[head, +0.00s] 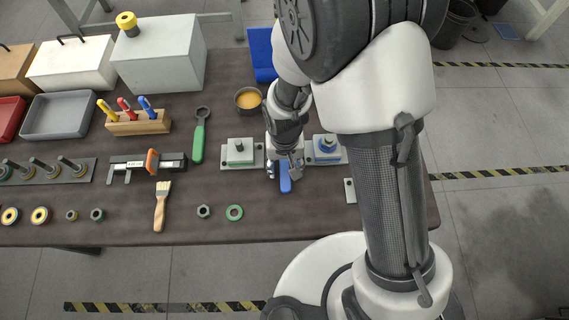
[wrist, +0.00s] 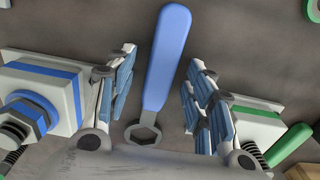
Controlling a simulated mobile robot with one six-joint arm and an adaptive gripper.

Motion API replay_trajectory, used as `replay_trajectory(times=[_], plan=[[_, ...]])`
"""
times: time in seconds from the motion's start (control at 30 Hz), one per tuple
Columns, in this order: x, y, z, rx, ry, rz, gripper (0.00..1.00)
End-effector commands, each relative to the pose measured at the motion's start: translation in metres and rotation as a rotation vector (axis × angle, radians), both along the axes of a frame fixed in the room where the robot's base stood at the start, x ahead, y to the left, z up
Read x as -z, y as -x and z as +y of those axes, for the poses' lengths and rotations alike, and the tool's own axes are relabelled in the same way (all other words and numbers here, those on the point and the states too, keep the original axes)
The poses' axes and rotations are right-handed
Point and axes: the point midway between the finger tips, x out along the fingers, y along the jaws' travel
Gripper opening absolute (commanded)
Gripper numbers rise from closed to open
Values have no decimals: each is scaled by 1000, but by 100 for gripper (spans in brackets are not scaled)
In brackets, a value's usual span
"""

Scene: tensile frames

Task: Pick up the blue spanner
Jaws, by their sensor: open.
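The blue spanner (wrist: 167,60) lies flat on the dark bench. Its blue handle points away from my gripper in the wrist view, and its grey ring end (wrist: 143,133) is close to the gripper's base. In the head view only part of the blue handle (head: 285,178) shows; my gripper and wrist hide the rest. My gripper (wrist: 160,85) is open, with one finger on each side of the spanner and a gap to the handle on both sides. In the head view my gripper (head: 284,170) is low over the bench.
A block with a green plate (head: 240,150) and a block with a blue plate (head: 327,145) stand close on either side of my gripper. A green-handled spanner (head: 199,140) lies to the left.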

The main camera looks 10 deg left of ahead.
Motion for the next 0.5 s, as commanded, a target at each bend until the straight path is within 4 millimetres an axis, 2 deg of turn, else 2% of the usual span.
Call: replay_trajectory(times=[0.2,0.5], plan=[[0,0,0,0,-1,-2,48],[0,0,0,0,0,-1,28]])
